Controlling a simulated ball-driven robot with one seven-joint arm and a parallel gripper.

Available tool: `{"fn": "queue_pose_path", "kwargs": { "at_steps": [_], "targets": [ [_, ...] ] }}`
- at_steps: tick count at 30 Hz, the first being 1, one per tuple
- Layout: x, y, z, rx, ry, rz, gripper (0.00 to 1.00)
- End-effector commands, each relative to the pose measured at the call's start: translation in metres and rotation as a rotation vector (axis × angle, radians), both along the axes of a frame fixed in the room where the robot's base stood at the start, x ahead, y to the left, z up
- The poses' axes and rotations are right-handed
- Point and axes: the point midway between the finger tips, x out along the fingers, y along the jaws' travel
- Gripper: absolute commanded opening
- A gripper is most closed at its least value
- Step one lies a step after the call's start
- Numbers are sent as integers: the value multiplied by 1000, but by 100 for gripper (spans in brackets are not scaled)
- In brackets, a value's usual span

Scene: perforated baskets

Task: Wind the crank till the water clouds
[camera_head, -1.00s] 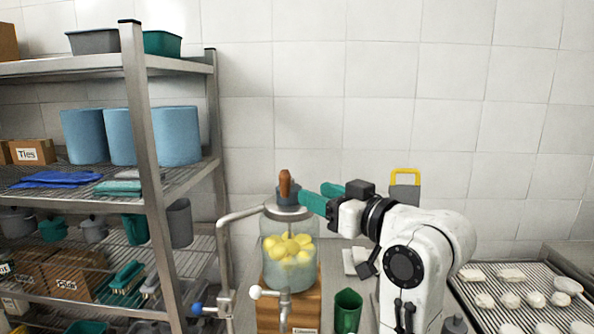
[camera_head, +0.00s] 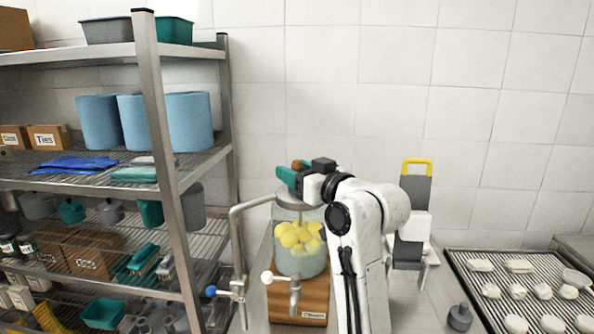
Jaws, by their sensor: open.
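A clear jar (camera_head: 310,262) stands on a wooden block (camera_head: 283,300), with a grey lid on top. Several yellow round pieces (camera_head: 298,234) sit in pale greenish water in it. The brown crank knob (camera_head: 297,164) shows only in a small part above the lid. My gripper (camera_head: 291,170) is open at the knob, its teal fingers near it. The gripper and arm hide most of the crank, so I cannot tell whether the fingers touch it.
A bent metal pipe (camera_head: 235,230) with blue-tipped and white-tipped taps stands left of the jar. A loaded wire shelf (camera_head: 175,180) fills the left. A grey stand with a yellow handle (camera_head: 416,185) is right of my arm. A slatted tray (camera_head: 470,270) holds several whitish pieces.

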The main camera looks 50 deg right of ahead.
Motion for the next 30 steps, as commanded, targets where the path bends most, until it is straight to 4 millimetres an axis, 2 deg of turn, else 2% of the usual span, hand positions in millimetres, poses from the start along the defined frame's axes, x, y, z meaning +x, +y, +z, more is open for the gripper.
{"fn": "queue_pose_path", "kwargs": {
  "at_steps": [4,19,30],
  "targets": [
    [0,0,0,0,0,0,47],
    [0,0,0,0,1,0,0],
    [0,0,0,1,1,4,0]
  ]
}}
